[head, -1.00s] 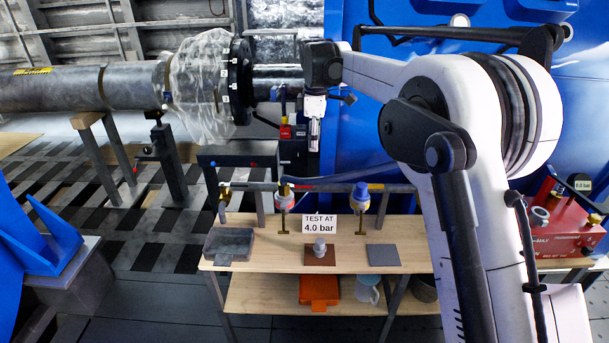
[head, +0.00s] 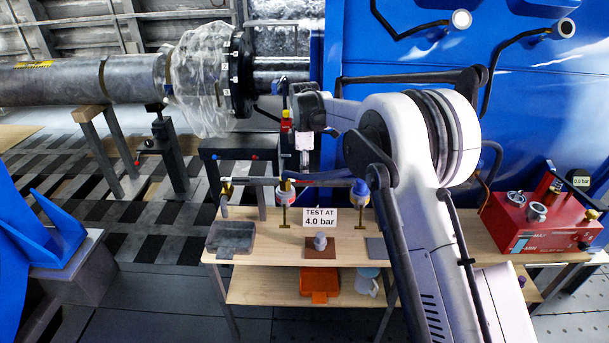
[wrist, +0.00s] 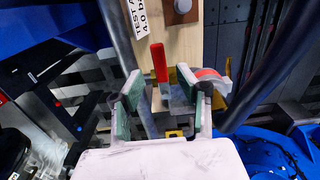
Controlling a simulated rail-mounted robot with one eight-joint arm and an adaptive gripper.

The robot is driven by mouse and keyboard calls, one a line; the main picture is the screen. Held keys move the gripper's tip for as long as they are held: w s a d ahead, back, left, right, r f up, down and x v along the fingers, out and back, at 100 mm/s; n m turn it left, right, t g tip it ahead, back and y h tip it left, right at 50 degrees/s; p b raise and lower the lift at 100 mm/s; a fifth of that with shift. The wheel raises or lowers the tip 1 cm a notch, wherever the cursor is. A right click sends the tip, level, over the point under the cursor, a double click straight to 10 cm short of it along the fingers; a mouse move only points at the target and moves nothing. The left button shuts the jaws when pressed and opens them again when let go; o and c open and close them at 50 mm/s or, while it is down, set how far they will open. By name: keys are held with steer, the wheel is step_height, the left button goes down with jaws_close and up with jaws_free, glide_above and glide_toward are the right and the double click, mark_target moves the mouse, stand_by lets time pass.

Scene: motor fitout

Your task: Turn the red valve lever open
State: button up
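The fingers are open, with gaps visible on both sides of the lever. In the head view my gripper (head: 304,165) points down behind the bench, close to the pipe manifold (head: 265,182) with its several valves. I cannot clearly make out the lever in the head view.
The "TEST AT 4.0 bar" sign (head: 320,218) stands on the wooden bench (head: 270,250). A grey tray (head: 231,236) is at its left. A red pump unit (head: 540,228) with a gauge stands at the right. The blue wall (head: 540,90) rises behind my arm.

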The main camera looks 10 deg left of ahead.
steer(key=shift+f, duration=1.65)
jaws_close()
